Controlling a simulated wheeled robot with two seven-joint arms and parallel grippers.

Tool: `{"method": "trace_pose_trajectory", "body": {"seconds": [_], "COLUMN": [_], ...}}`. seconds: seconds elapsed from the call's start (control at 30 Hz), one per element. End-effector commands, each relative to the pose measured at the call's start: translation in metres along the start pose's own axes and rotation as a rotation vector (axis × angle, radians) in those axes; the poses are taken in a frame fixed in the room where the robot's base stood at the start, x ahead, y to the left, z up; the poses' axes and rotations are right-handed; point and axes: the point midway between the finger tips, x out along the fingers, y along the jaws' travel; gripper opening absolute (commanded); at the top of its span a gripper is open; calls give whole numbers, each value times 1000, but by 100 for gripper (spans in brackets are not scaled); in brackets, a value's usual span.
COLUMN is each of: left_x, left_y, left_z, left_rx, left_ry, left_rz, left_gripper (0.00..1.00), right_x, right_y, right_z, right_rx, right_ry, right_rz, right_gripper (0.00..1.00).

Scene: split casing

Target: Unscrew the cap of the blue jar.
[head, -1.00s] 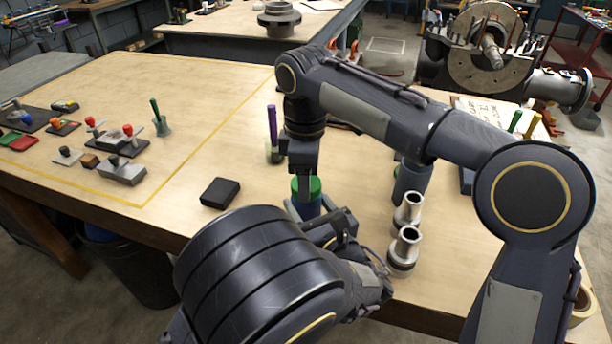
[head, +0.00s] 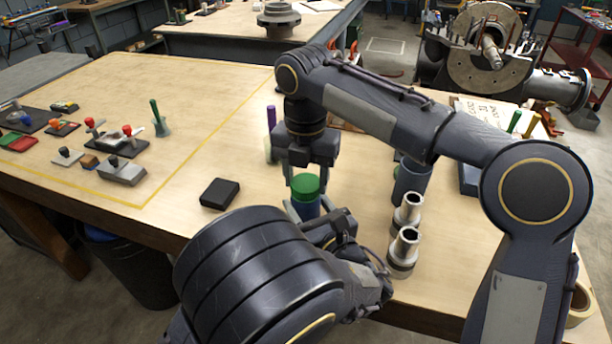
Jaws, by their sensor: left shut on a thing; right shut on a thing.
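The blue jar (head: 306,209) stands upright near the table's front edge, with its green cap (head: 306,184) on top. My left gripper (head: 309,214) is shut on the jar's body from the front; my own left arm hides the jar's lower part. My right gripper (head: 307,178) comes down from above and is shut on the green cap, one finger on the left side and one on the right. The cap sits on the jar, and I see no clear gap between them.
Two metal flanged tubes (head: 404,248) stand just right of the jar, near my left wrist. A dark blue cylinder (head: 411,181) stands behind them. A black block (head: 220,193) lies to the left. A purple-handled tool (head: 271,121) stands behind.

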Motion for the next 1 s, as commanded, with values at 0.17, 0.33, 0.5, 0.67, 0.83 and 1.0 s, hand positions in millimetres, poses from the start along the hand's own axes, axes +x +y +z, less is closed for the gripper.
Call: {"method": "trace_pose_trajectory", "body": {"seconds": [0.17, 0.33, 0.5, 0.67, 0.83, 1.0], "left_x": [0, 0, 0, 0, 0, 0], "left_y": [1, 1, 1, 1, 1, 1], "left_z": [-1, -1, -1, -1, -1, -1], "left_rx": [1, 1, 1, 1, 2, 2], "left_ry": [3, 3, 3, 3, 3, 3], "left_rz": [2, 2, 2, 2, 1, 1], "left_gripper": [0, 0, 0, 0, 0, 0], "right_x": [0, -3, -8, -14, -20, -22], "right_y": [0, 0, 0, 0, 0, 0], "right_z": [0, 0, 0, 0, 0, 0], "right_rx": [2, 2, 2, 1, 2, 1], "right_ry": [-1, -1, -1, -1, -1, 0], "right_rz": [0, 0, 0, 0, 1, 0], "right_gripper": [24, 24, 24, 24, 24, 24]}}
